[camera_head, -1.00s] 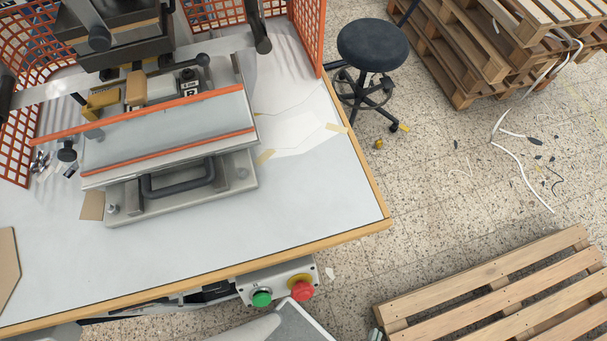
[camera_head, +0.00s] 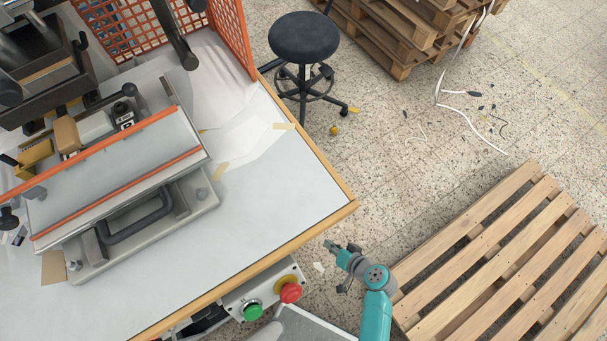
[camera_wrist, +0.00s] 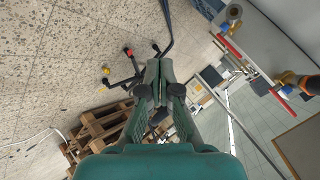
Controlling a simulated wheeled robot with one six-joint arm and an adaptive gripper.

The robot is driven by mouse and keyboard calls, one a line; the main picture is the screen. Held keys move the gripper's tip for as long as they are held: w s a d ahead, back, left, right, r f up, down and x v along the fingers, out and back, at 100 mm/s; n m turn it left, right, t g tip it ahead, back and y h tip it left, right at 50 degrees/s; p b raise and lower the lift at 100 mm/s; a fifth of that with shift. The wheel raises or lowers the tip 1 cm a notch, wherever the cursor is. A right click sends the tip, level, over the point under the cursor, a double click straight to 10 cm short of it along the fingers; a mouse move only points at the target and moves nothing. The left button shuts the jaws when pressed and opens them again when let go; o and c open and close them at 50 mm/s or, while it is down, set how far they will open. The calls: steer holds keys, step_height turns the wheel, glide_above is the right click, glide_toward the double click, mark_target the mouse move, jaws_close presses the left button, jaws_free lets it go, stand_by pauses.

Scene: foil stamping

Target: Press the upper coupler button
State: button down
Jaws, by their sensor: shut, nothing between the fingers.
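I cannot make out an upper coupler button for certain in either view. In the wrist view, a brass-coloured fitting (camera_wrist: 234,12) shows at the top right, too small to identify. My gripper (camera_head: 331,246) is at the end of my teal arm in the head view, over the floor just right of the bench's front corner. It is shut and empty, apart from the bench and everything on it. In the wrist view my gripper (camera_wrist: 158,88) points away from the camera, with floor and bench behind it.
A control box on the bench front carries a green button (camera_head: 252,310) and a red mushroom button (camera_head: 290,292). A stamping press (camera_head: 120,170) stands on the bench (camera_head: 270,195). A stool (camera_head: 304,38), a pallet (camera_head: 500,250) and stacked pallets (camera_head: 405,30) stand on the floor.

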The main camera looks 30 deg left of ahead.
steer(key=w+a+r+n+g+y, duration=0.5)
steer(key=w+a+r+n+g, duration=0.1)
steer(key=w+a+r, duration=0.5)
step_height(320, 180, up, 2)
steer(key=a+g, duration=0.1)
steer(key=a, duration=0.1)
steer(key=shift+w+a, duration=0.2)
steer(key=shift+a, duration=0.1)
steer(key=s+a, duration=0.4)
steer(key=s, duration=0.3)
steer(key=shift+s+a, duration=0.2)
steer(key=shift+s, duration=0.05)
steer(key=shift+s, duration=0.15)
stand_by(1.0)
steer(key=shift+s+a, duration=0.2)
steer(key=shift+s, duration=0.05)
steer(key=shift+s+a, duration=0.25)
steer(key=shift+s, duration=0.15)
stand_by(1.8)
